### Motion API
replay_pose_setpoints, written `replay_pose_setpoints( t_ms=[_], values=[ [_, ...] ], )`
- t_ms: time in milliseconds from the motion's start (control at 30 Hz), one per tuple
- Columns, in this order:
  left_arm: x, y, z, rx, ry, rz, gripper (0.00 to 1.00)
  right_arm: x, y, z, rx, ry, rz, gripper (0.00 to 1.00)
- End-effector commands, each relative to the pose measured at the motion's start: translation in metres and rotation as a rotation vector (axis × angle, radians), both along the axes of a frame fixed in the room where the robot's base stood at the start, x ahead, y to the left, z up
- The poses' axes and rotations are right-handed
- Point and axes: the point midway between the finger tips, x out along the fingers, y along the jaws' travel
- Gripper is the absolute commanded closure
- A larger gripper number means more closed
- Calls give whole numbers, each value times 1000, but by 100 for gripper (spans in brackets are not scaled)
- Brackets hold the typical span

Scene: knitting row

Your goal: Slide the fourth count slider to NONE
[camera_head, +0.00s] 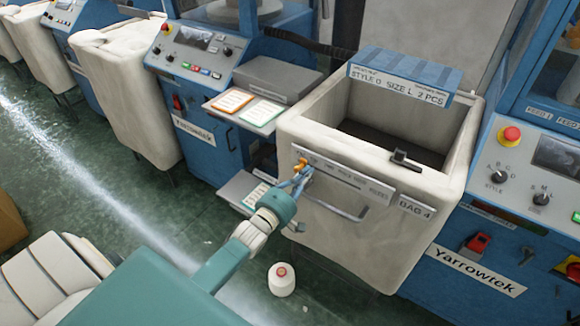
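The count scale (345,172) is a pale strip with small dark markings on the front of the cream bin marked BAG 4 (375,250). The word PIECES seems to stand at its right end. A small orange piece (300,166), which looks like the slider's knob, is near the left end of the strip. My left gripper (304,174) is right at this orange piece, its blue fingers reaching up from below. I cannot tell whether they touch or clasp it. The lettering under the fingers is hidden or too small to read. My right gripper is not in view.
A metal handle (345,208) juts out below the strip. A dark fitting (404,159) sits on the bin's front rim. A white cone (282,279) stands on the green floor. Blue Yarrowtek machines (490,255) flank the bin; a shelf with cards (240,104) is at left.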

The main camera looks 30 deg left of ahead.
Motion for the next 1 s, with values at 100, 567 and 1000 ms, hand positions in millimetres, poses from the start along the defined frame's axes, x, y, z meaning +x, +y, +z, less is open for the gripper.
replay_pose_setpoints(
  t_ms=[100,567,1000],
  values=[
    [0,6,0,1,0,0,100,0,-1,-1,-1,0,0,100],
    [0,1,1,-2,0,0,100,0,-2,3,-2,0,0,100],
    [-27,-1,2,0,3,0,100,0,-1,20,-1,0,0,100]
  ],
)
